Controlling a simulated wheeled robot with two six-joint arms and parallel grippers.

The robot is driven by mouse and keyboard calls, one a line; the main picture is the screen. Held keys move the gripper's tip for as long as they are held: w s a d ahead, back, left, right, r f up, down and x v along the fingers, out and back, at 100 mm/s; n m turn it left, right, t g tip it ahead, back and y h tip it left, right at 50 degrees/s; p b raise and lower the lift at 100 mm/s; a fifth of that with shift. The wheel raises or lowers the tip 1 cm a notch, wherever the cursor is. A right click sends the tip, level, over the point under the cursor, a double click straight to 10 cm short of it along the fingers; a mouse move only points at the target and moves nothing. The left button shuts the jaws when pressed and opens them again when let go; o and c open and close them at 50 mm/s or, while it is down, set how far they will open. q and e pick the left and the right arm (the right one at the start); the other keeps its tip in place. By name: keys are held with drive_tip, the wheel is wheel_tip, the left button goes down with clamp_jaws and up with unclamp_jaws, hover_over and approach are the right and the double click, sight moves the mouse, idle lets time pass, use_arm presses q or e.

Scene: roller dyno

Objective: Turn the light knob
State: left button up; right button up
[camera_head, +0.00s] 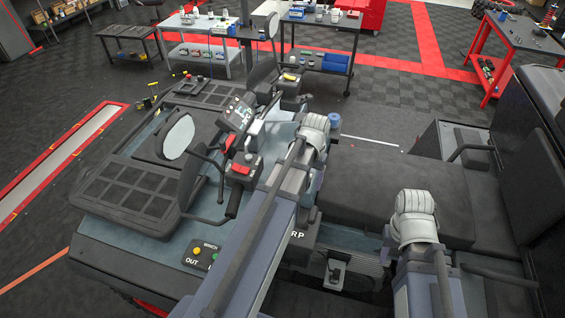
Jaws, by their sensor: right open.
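I cannot pick out a knob marked as the light knob. The vehicle's dash panel (237,115) has a lit display and small controls, left of my left wrist. A red switch (241,169) sits on a black housing by the handlebar grip (233,204).
The handlebar, a round mirror (179,137) and black racks (131,186) crowd the vehicle's front. Workbenches (318,55) and a red table (515,40) stand beyond, with open floor between.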

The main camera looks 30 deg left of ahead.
use_arm(q)
drive_tip(key=w+a+r+n+p, duration=0.1)
drive_tip(key=w+a, duration=0.1)
drive_tip(key=a, duration=0.4)
drive_tip(key=w+a+r+n+p, duration=0.1)
drive_tip(key=w+a+r, duration=0.1)
drive_tip(key=a, duration=0.4)
drive_tip(key=f+b, duration=0.8)
drive_tip(key=shift+s+d+f, duration=0.15)
drive_tip(key=shift+s+f, duration=0.1)
drive_tip(key=shift+s, duration=0.05)
use_arm(e)
wheel_tip(320, 180, down, 5)
drive_tip(key=shift+f, duration=0.2)
use_arm(q)
drive_tip(key=shift+c, duration=0.4)
clamp_jaws()
